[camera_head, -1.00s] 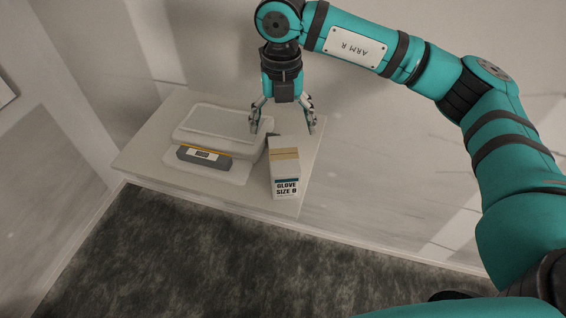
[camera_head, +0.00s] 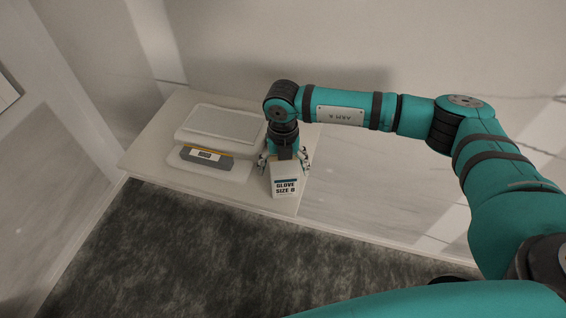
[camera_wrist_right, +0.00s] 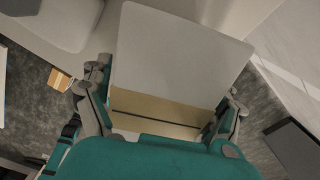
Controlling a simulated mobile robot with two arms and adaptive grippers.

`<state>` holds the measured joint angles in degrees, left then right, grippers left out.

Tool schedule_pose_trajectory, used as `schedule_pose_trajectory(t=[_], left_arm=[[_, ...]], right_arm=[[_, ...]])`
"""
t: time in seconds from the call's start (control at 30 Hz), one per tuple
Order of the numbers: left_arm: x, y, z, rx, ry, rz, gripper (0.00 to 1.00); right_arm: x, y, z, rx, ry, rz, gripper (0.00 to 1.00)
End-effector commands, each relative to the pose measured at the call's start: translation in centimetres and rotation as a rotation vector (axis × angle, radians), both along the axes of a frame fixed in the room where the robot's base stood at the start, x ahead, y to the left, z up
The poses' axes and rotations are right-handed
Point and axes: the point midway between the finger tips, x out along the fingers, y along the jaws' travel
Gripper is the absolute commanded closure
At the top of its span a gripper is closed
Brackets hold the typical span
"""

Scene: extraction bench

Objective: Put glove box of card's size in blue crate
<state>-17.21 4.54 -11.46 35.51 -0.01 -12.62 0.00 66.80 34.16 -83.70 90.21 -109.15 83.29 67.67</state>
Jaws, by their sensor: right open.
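The glove box (camera_head: 286,187) is a white carton standing upright near the right end of the pale bench. Its front label reads GLOVE SIZE, then a character too small to read surely. My right gripper (camera_head: 284,165) is over the box from above, open, with one finger at each side. In the right wrist view the box (camera_wrist_right: 160,103) lies between the open fingers (camera_wrist_right: 165,88); whether they touch it I cannot tell. I see neither the card nor a blue crate clearly in these views. My left gripper is out of view.
A flat scale (camera_head: 225,122) with a grey display front (camera_head: 207,156) stands on the bench (camera_head: 143,150), left of the box. The bench's right and front edges are close to the box. A wall stands behind; dark floor lies in front.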

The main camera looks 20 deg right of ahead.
Motion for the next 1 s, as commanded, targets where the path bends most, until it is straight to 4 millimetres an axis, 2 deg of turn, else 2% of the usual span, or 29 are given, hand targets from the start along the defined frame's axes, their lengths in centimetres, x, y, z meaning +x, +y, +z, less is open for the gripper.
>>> schedule_pose_trajectory(t=[0.27,0.37,0.83,1.0], left_arm=[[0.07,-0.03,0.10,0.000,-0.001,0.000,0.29],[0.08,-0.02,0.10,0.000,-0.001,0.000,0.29],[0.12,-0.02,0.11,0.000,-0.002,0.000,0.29],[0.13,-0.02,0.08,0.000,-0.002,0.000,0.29]], right_arm=[[0.01,0.03,-0.57,0.001,-0.001,0.001,0.10],[0.01,0.03,-0.55,0.001,-0.001,0.001,0.20],[0.02,0.02,-0.50,0.001,-0.002,0.000,0.81],[0.02,0.00,-0.51,0.000,-0.001,0.000,0.82]])
